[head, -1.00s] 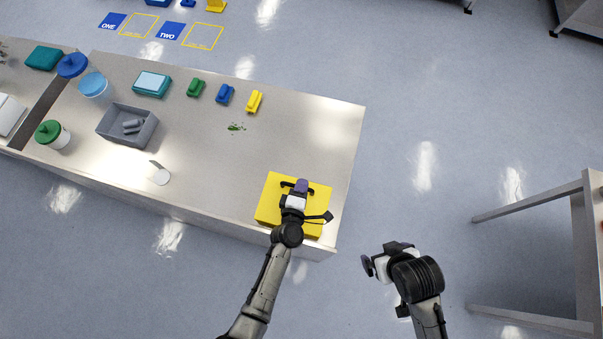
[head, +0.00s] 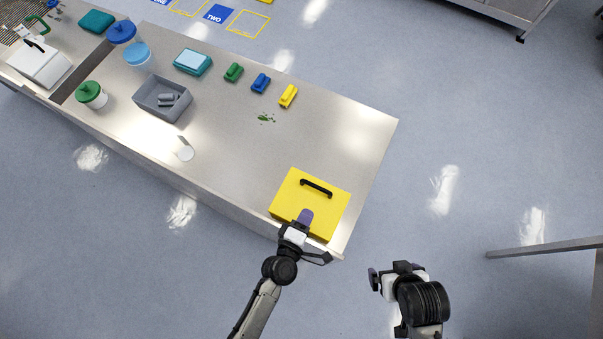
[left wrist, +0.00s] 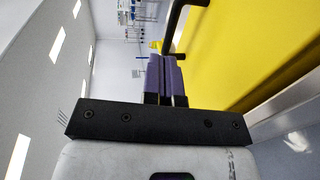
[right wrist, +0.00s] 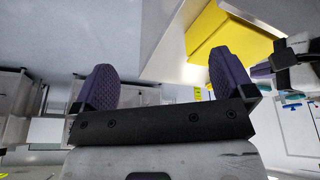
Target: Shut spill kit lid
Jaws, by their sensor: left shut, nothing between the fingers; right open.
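The yellow spill kit (head: 325,205) sits at the right front corner of the metal table, with a black handle (head: 316,188) on its lid. The lid looks flat on the box; I cannot tell if it is fully seated. My left gripper (head: 305,217) is shut and empty, its purple fingertips over or close to the kit's front edge, apart from the handle. In the left wrist view the shut fingers (left wrist: 166,70) are beside the yellow surface (left wrist: 245,50). My right gripper (right wrist: 163,62) is open and empty, off the table; the kit shows beyond it (right wrist: 205,35).
A grey bin (head: 150,105), a green-lidded jar (head: 91,95) and several small coloured blocks (head: 261,83) stand farther left on the table. The tabletop (head: 240,155) just left of the kit is clear. Another table edge (head: 545,247) is at the right.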

